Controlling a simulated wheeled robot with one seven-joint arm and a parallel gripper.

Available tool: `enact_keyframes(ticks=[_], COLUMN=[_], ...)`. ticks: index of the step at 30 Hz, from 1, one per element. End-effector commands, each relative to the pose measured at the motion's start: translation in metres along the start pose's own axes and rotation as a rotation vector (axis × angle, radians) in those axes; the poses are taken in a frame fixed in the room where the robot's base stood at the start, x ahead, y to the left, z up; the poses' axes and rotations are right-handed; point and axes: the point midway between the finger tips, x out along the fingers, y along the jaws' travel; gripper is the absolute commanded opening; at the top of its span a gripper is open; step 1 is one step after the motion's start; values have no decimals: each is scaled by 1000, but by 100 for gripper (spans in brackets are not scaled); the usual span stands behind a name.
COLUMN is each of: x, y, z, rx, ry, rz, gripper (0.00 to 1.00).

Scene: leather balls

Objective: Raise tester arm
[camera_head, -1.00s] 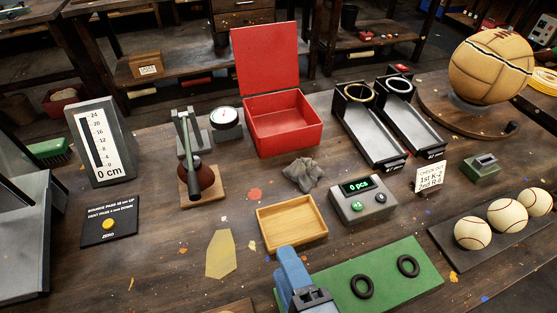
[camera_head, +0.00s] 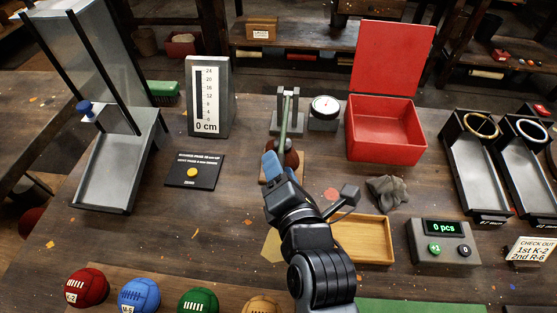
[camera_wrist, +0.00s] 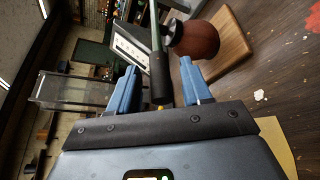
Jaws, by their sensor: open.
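The tester arm (camera_head: 285,118) is a grey-green lever on an upright bracket (camera_head: 288,98) at the back middle of the table. It slopes down toward me over a brown ball (camera_head: 292,159) on a wooden base. In the wrist view, its dark handle end (camera_wrist: 160,78) lies between my two blue fingers, with room visible on both sides. My gripper (camera_head: 270,165) is open at the lever's near end; it also shows in the wrist view (camera_wrist: 160,86). In the head view, my wrist hides part of the wooden base.
A round dial gauge (camera_head: 326,107) and an open red box (camera_head: 384,132) stand right of the tester. A height scale (camera_head: 208,98) and a black panel (camera_head: 195,171) are to its left. A wooden tray (camera_head: 372,240) lies close beside my arm.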

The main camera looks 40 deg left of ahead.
Motion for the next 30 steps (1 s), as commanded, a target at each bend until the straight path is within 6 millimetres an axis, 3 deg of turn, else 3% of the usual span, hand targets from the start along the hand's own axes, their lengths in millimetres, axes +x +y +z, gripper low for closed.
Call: enact_keyframes(ticks=[6,14,30], x=[13,14,14], y=[0,0,0], z=[0,-1,0], rx=[0,0,1], ry=[0,0,-1], rz=[0,0,-1], gripper=[48,48,0])
